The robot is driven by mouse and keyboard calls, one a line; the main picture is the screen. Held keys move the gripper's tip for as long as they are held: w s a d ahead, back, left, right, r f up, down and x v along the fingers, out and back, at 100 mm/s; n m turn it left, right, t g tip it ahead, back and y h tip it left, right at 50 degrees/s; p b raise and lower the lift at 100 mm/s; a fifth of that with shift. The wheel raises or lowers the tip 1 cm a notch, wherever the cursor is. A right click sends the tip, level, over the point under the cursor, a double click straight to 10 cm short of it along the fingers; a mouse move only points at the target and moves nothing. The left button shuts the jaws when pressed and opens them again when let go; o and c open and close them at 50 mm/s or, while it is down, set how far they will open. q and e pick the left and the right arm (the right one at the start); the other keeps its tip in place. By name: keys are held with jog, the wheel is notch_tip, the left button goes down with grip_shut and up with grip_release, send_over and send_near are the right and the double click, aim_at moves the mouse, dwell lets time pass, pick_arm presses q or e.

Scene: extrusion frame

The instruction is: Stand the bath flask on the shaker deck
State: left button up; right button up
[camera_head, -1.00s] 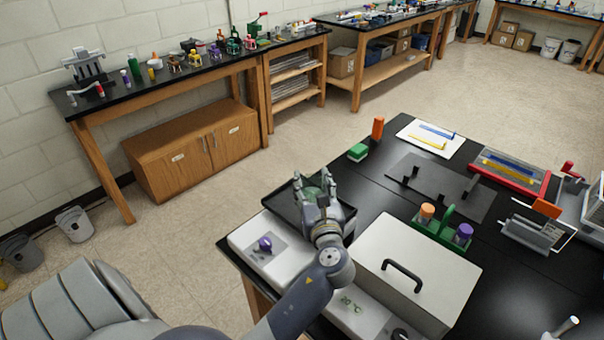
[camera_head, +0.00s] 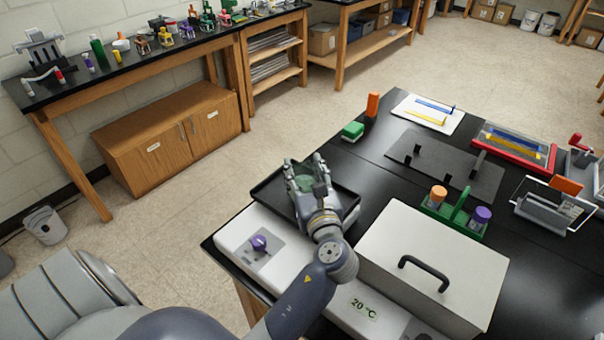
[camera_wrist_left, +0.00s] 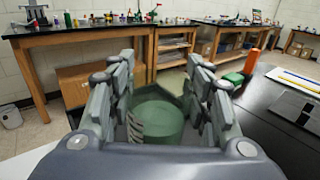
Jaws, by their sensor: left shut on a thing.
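The bath flask, a translucent green vessel, is between the fingers of my left gripper (camera_head: 308,172). The gripper is shut on it. In the left wrist view the flask (camera_wrist_left: 158,115) fills the gap between the fingers, with pale marks on its side. The shaker deck (camera_head: 268,190) is a black rimmed tray on a white base with a purple knob (camera_head: 259,243). The flask and gripper are over this deck; the fingers hide the flask's base, so I cannot tell whether it touches. My right gripper is not in view.
Right of the deck stands a pale lidded bath (camera_head: 430,240) with a black handle. A green rack (camera_head: 455,212) with orange- and purple-capped bottles is behind it. A green block (camera_head: 352,130) and an orange cylinder (camera_head: 372,104) stand near the table's far left edge.

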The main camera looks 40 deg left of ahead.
pick_arm(q)
jog(key=shift+d, duration=0.1)
jog(key=shift+s+d+r, duration=0.15)
jog(key=shift+d, duration=0.1)
jog(key=o, duration=0.8)
jog(key=shift+f, duration=0.2)
jog(key=shift+o, duration=1.4)
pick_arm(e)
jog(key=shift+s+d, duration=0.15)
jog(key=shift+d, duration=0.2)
pick_arm(q)
jog(key=shift+r, duration=0.1)
